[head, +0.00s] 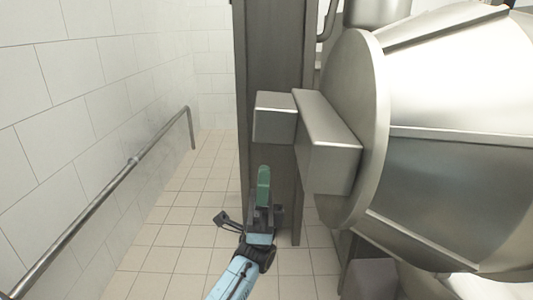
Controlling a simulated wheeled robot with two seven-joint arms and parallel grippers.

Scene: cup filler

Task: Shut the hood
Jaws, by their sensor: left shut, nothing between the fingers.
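A large silver ribbed metal shell (450,105) with a round flange (365,110) fills the right side; it may be the hood, but I cannot tell for sure, and its right part is cut off by the frame. A box-shaped metal block (328,145) sits on the flange's left side. My left gripper (263,186) comes up from the bottom centre. Its green fingers are shut and empty, pointing up, below and left of the block. I see no clear contact with the block. My right gripper is not in view.
A smaller metal block (274,117) sits at the dark upright post (271,50) behind my gripper. A rail (130,163) runs along the white tiled wall at left. The tiled floor (190,205) between wall and machine is clear.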

